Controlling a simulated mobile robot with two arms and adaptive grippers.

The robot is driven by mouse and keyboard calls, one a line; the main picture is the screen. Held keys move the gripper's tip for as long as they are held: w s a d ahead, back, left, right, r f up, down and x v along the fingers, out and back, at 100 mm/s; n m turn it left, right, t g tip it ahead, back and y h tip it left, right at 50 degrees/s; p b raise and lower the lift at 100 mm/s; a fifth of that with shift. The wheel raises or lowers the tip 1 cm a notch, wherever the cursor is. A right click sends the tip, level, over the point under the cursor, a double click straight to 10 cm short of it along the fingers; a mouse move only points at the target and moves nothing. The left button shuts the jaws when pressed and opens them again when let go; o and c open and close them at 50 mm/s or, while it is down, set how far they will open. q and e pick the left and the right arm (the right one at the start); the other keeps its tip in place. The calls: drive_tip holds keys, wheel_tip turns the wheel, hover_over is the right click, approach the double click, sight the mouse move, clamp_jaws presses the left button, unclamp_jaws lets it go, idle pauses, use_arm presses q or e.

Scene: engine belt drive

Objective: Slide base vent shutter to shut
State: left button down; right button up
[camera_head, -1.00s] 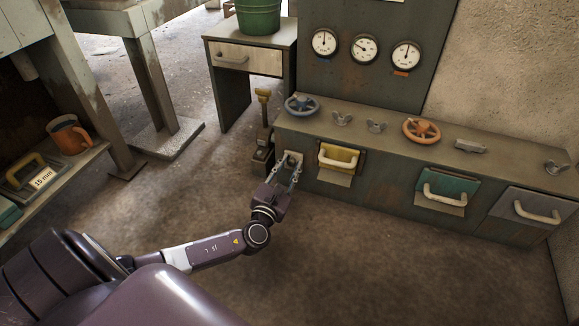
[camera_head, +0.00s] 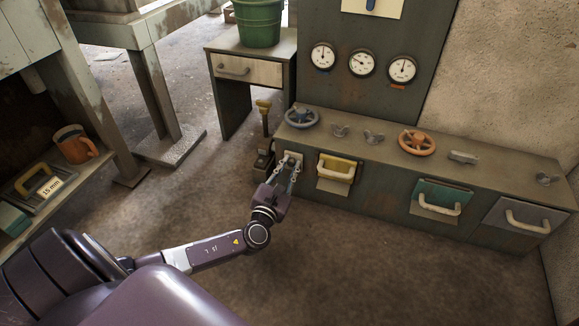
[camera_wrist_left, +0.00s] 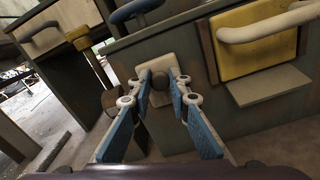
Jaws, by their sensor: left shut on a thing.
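My left gripper (camera_head: 290,166) reaches the left end of the low grey-green base unit (camera_head: 385,205). In the left wrist view its blue-padded fingers (camera_wrist_left: 160,84) are closed on a small dark round knob (camera_wrist_left: 159,83), one finger on each side. The knob stands out from a pale plate (camera_wrist_left: 153,64) on the front of the base, which I take to be the vent shutter. The plate (camera_head: 291,156) also shows in the head view, partly hidden by the fingers. Any vent opening behind it cannot be made out. My right gripper is not in view.
Just right of the plate is a yellow panel (camera_head: 335,165) with a pale handle. A teal panel (camera_head: 437,196) and a grey panel (camera_head: 521,214) are farther right. A yellow-topped lever (camera_head: 264,120) stands close on the left. The floor in front is clear.

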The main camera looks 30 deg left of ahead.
use_arm(q)
drive_tip(key=shift+r, duration=0.5)
drive_tip(key=shift+f, duration=0.1)
drive_tip(key=c, duration=1.8)
unclamp_jaws()
drive_tip(key=shift+s+d, duration=0.15)
drive_tip(key=shift+s, duration=0.35)
drive_tip(key=v, duration=1.1)
